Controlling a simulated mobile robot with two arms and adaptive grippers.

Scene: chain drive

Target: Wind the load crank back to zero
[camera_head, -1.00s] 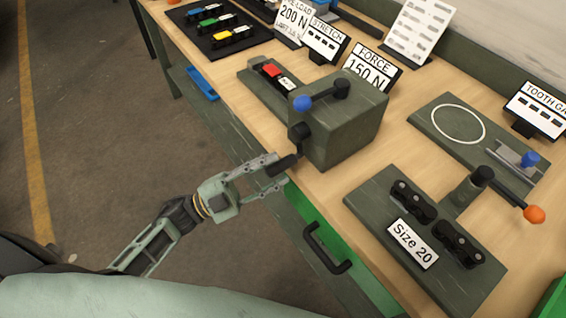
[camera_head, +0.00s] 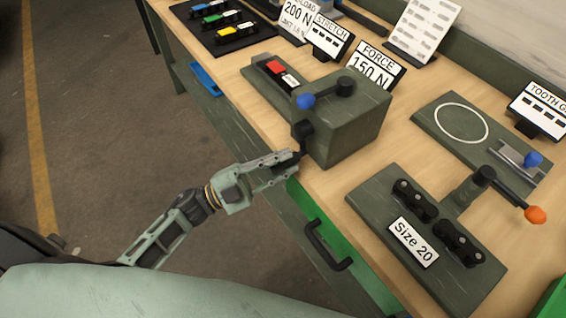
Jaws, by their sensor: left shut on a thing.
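The load crank (camera_head: 303,132) is a black arm with a dark handle on the front left side of a grey-green box (camera_head: 345,125) on the bench. My left gripper (camera_head: 288,160) is shut on the crank handle, at the box's lower left corner. The fingers hide most of the handle. A sign behind the box reads FORCE 150 N (camera_head: 373,67). A sign further back reads 200 N (camera_head: 297,18). My right gripper is not in view.
A blue-knobbed lever (camera_head: 306,101) sits on the box top. A Size 20 fixture (camera_head: 372,205) with an orange-knobbed lever (camera_head: 535,215) stands at right. A green drawer with a black handle (camera_head: 328,246) is below the bench edge. The floor at left is clear.

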